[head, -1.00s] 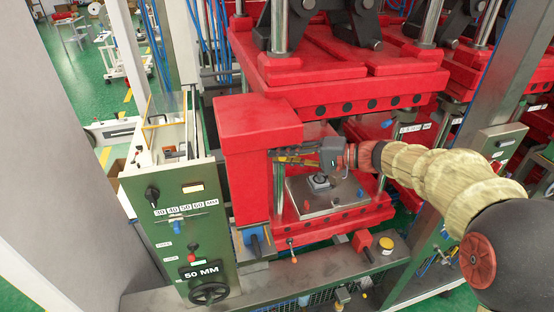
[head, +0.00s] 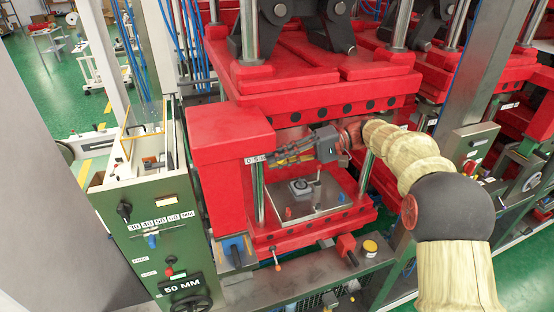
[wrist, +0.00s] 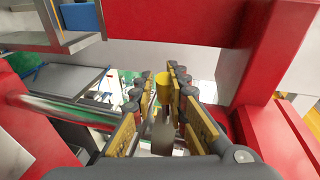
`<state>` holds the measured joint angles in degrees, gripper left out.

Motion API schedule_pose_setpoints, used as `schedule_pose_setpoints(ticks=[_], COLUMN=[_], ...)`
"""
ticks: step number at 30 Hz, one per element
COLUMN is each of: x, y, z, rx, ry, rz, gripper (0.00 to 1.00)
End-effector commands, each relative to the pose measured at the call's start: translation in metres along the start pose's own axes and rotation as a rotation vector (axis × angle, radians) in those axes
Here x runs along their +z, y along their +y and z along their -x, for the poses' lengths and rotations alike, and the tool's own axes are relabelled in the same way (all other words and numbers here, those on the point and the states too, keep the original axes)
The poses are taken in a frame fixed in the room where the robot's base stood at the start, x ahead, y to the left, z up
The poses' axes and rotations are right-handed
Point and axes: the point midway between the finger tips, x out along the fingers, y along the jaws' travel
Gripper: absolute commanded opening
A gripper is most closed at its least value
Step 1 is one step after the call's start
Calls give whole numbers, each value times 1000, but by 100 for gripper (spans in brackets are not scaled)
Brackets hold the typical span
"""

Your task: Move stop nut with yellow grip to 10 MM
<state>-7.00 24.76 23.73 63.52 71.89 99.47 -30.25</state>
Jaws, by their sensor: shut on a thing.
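My gripper (head: 288,153) reaches in between the red upper and lower parts of the press, beside the red block at left. In the wrist view its two fingers (wrist: 164,88) stand either side of a yellow cylindrical grip (wrist: 163,80), which looks like the stop nut's. The gripper is shut on it. In the head view the fingers largely hide the nut. A small white scale label (head: 255,160) with the marks 0, 5 and 10 shows just left of the fingertips. The nut's exact position against the marks cannot be told.
The red block (head: 230,138) stands close left of the fingers. A metal plate (head: 325,192) with a small device lies below. The green control panel (head: 150,235) reading 50 MM is at left. In the wrist view a shiny rod (wrist: 70,112) runs close left of the fingers.

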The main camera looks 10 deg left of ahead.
Motion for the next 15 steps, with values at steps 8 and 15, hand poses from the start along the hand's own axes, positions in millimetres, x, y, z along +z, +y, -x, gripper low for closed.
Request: schedule_pose_setpoints(ticks=[8,15], x=[0,0], y=[2,1], z=[0,0], rx=[1,1], ry=[1,1], rz=[-4,-2], gripper=[0,29])
